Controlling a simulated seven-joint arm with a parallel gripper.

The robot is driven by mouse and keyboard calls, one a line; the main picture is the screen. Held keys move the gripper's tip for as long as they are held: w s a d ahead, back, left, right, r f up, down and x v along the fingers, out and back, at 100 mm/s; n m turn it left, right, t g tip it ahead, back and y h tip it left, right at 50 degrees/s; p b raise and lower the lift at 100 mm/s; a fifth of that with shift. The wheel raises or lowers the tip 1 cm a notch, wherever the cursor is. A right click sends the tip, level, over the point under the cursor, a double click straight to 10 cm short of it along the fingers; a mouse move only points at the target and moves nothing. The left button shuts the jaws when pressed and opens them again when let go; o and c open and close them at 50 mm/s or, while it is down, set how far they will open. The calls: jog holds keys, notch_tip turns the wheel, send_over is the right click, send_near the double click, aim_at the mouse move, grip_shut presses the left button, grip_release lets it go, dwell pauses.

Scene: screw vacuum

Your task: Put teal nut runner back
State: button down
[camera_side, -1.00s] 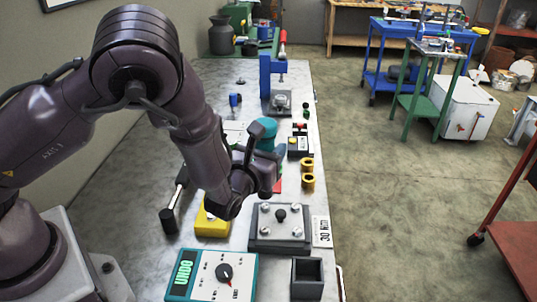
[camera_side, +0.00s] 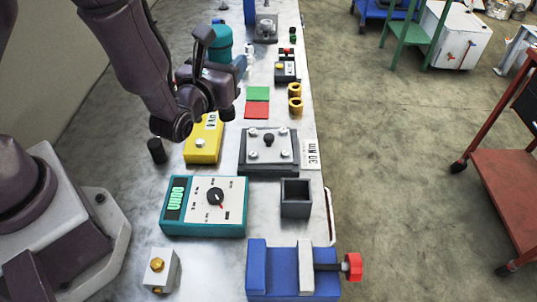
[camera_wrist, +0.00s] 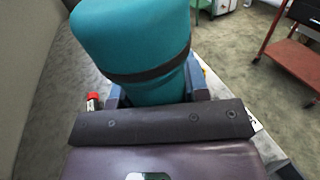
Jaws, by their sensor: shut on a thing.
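The teal nut runner (camera_side: 221,45) is a thick teal cylinder, held behind my gripper in the side view. My gripper (camera_side: 215,80) is shut on it and stands over the far part of the bench, beyond the yellow box. In the wrist view the nut runner (camera_wrist: 135,45) fills the upper middle, with a dark band around it, between the gripper's fingers. Its lower end is hidden in both views. A dark grey open-topped square holder (camera_side: 296,197) stands empty on the bench near the right edge.
A yellow box (camera_side: 203,140), a grey plate with screws (camera_side: 268,148), green (camera_side: 258,93) and red (camera_side: 256,109) pads and yellow rings (camera_side: 295,97) lie nearby. A teal control box (camera_side: 205,207) and blue vise (camera_side: 275,270) are nearer the camera.

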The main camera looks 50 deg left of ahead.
jog(key=d+f+m+t+h, duration=0.25)
jog(key=d+m+h, duration=0.35)
jog(key=d, duration=1.4)
notch_tip(320, 180, down, 10)
jog(key=n+h, duration=0.1)
jog(key=shift+w+a+r+g, duration=0.15)
jog(key=shift+w+g, duration=0.2)
jog(key=shift+w, duration=0.05)
jog(key=shift+f, duration=0.65)
jog(key=c, duration=0.6)
grip_release()
jog(key=shift+f, duration=0.15)
